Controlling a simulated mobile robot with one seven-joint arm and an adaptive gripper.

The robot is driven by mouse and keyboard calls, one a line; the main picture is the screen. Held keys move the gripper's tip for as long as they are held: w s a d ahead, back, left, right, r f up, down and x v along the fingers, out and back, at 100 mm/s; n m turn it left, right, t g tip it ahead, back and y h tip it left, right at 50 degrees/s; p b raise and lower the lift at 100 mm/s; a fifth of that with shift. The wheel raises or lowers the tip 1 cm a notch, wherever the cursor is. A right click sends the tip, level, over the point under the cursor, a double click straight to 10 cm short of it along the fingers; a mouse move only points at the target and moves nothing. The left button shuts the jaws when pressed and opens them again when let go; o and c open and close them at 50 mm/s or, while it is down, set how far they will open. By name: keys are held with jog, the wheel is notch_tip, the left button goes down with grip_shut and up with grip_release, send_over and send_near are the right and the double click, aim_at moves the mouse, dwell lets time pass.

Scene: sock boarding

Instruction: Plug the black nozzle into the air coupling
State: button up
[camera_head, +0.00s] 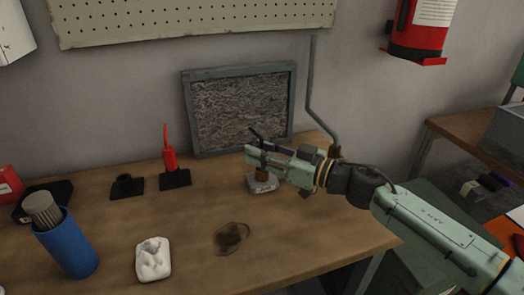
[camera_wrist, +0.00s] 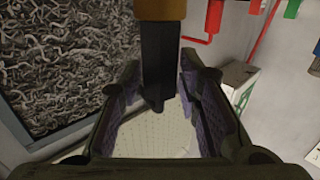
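The black nozzle (camera_wrist: 158,62) stands between my gripper's fingers in the wrist view, its brass collar (camera_wrist: 161,9) at the picture's top edge. In the head view its dark tip (camera_head: 256,132) sticks up above my gripper (camera_head: 258,155). A brass part shows below the fingers, on a small grey block (camera_head: 262,187) on the bench. The fingers lie close along both sides of the nozzle; whether they press on it is unclear. A grey pipe (camera_head: 312,80) on the wall bends down to a brownish end (camera_head: 334,152), probably the air coupling, partly hidden behind my arm.
A framed mesh panel (camera_head: 240,108) stands close behind my gripper. A dark stain (camera_head: 231,238) marks otherwise clear wood in front.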

jog(key=shift+o, duration=1.1)
jog(key=v, duration=1.2)
jog(key=shift+s, duration=0.1)
